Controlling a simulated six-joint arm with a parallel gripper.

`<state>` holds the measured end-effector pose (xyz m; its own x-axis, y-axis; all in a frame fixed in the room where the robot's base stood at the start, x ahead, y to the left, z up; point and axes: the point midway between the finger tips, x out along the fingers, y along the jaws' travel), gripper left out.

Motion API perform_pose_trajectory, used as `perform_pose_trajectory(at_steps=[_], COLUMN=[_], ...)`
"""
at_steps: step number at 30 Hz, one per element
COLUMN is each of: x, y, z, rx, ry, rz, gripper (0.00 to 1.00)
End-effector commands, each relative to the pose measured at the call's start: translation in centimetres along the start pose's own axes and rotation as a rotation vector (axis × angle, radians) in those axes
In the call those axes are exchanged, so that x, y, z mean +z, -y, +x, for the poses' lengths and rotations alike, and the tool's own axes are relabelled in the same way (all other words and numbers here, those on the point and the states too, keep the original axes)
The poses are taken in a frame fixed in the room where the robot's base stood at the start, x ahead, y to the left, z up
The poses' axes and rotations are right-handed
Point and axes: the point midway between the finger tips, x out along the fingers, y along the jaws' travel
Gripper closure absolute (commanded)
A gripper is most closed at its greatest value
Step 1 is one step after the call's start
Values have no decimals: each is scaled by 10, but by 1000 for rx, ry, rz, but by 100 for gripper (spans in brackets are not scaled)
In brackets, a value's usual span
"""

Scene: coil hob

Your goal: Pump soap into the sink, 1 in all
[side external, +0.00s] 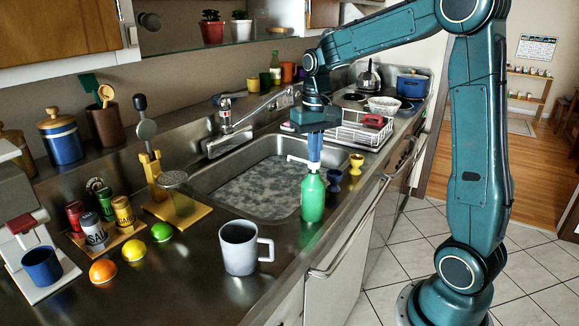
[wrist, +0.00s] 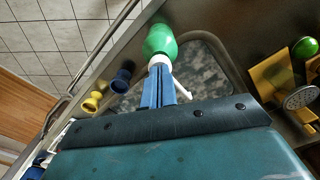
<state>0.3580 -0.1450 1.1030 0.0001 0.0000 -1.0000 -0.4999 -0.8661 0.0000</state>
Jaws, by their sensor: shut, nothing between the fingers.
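A green soap bottle (side external: 313,196) with a white pump head (side external: 298,161) stands upright on the counter at the sink's front edge. Its spout points left over the sink (side external: 225,182). My gripper (side external: 314,165) points down right above the pump head, fingers shut with nothing between them. In the wrist view the blue fingertips (wrist: 158,72) overlap the white pump top, and the green bottle (wrist: 160,42) shows beyond them. The spout (wrist: 183,86) shows beside the fingers, over the sink. Whether the fingertips press on the pump or only hover over it I cannot tell.
A blue egg cup (side external: 334,180) and a yellow one (side external: 356,163) stand just right of the bottle. A grey mug (side external: 240,247) stands in front. The faucet (side external: 225,120) is behind the sink, and a dish rack (side external: 362,130) is at its far right.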

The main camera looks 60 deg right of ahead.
Motion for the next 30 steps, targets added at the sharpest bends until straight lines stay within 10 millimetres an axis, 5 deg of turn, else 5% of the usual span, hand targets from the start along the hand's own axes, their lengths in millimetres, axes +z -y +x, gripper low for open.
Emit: perform_pose_trajectory(at_steps=[30], x=[0], y=[0], z=[-26], rx=[0], ry=[0], rz=[0], gripper=[100])
